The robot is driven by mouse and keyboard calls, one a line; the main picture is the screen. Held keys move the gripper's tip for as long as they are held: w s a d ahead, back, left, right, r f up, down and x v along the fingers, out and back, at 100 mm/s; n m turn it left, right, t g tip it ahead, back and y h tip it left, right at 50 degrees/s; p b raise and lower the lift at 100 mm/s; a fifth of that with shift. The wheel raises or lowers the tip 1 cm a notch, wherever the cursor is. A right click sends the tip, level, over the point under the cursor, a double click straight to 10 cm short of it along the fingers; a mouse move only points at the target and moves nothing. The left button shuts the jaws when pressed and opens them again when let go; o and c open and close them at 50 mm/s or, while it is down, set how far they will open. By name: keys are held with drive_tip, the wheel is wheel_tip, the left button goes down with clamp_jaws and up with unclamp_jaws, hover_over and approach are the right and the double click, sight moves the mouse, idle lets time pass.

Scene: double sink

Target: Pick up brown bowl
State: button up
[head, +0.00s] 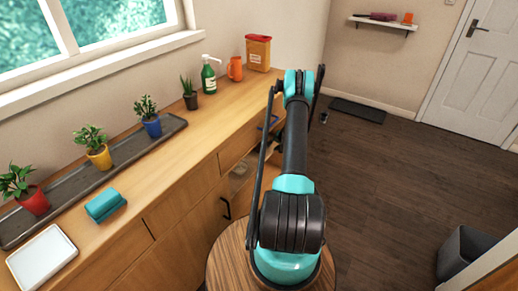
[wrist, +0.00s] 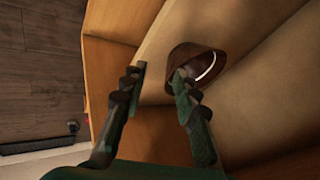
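The brown bowl (wrist: 188,54) is dark and glossy, with a bright curved highlight inside it. In the wrist view it sits within the wooden cabinet or drawer space, just past my fingertips. My gripper (wrist: 160,70) is open, with a clear gap between its two fingers and nothing held. The right fingertip overlaps the bowl's lower left edge in the picture; I cannot tell whether it touches. The left finger is apart from the bowl. In the head view I cannot make out the bowl, and my arm covers part of the cabinet front.
Wooden panels (wrist: 255,100) lie close around the bowl. In the head view the counter (head: 190,150) carries potted plants, a teal cloth (head: 105,205), a white tray (head: 42,258), a green bottle (head: 208,78) and an orange mug (head: 235,68). Dark floor to the right is mostly clear.

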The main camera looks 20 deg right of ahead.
sight(259, 147)
drive_tip(key=shift+w+a+f, duration=0.3)
drive_tip(key=shift+w+f, duration=0.4)
drive_tip(key=shift+w, duration=0.25)
drive_tip(key=shift+w+a+f, duration=0.25)
drive_tip(key=shift+w+f, duration=0.45)
drive_tip(key=shift+w, duration=0.25)
drive_tip(key=shift+w+a+f, duration=0.3)
drive_tip(key=shift+w+f, duration=0.4)
drive_tip(key=shift+w, duration=0.25)
drive_tip(key=shift+c, duration=0.6)
clamp_jaws()
